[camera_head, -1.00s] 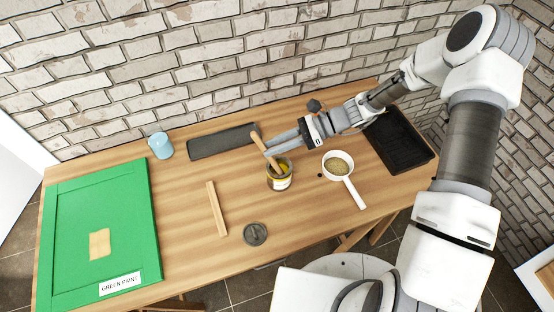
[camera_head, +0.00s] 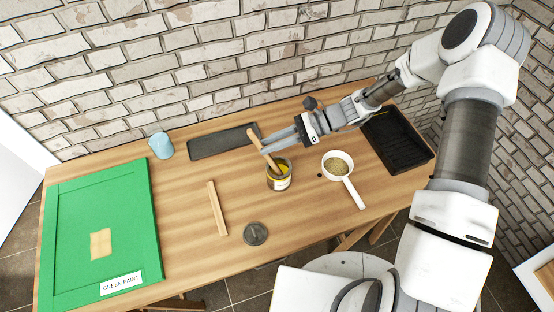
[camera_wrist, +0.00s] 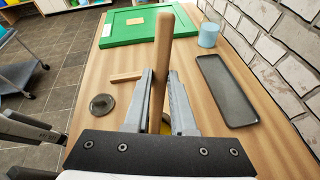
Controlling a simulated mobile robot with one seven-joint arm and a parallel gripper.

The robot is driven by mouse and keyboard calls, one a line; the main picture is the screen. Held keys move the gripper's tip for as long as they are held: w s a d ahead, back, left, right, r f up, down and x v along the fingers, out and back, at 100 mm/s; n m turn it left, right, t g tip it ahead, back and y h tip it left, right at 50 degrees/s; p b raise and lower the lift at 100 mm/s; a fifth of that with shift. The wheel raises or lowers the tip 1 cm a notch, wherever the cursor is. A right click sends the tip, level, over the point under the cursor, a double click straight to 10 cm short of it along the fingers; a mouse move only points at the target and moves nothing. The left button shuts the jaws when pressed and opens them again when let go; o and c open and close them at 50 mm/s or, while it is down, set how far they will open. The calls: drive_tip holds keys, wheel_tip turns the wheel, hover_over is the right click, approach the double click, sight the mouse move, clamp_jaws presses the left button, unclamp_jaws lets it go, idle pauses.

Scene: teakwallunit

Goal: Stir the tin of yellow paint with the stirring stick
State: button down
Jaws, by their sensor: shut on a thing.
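The open tin of yellow paint (camera_head: 280,181) stands upright on the wooden table, with yellow showing inside its rim. The wooden stirring stick (camera_head: 253,136) leans to the upper left, its lower end down in the tin. My gripper (camera_head: 265,148) is shut on the stick above the tin's rim. In the wrist view the stick (camera_wrist: 163,60) stands up between my gripper's fingers (camera_wrist: 160,95). Only a sliver of yellow paint (camera_wrist: 165,124) shows there; the fingers and wrist hide most of the tin.
A round dark lid (camera_head: 255,233) and a wooden strip (camera_head: 217,208) lie left of the tin. A white strainer (camera_head: 345,185) lies right, a black tray (camera_head: 400,140) beyond it. A green panel (camera_head: 70,215) lies far left.

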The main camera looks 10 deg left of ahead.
sight(252, 129)
drive_tip(key=shift+s+a+r+p, duration=0.1)
drive_tip(key=shift+a+r+p, duration=0.45)
drive_tip(key=shift+r, duration=0.55)
drive_tip(key=shift+w+a+r+p, duration=0.1)
drive_tip(key=shift+a+r+p, duration=0.25)
drive_tip(key=shift+r+p, duration=0.55)
drive_tip(key=shift+s+a+r+p, duration=0.1)
drive_tip(key=shift+a+r+p, duration=0.4)
drive_tip(key=shift+r, duration=0.75)
wheel_tip(252, 129, up, 5)
drive_tip(key=p, duration=0.3)
drive_tip(key=shift+p, duration=0.35)
drive_tip(key=shift+f, duration=0.1)
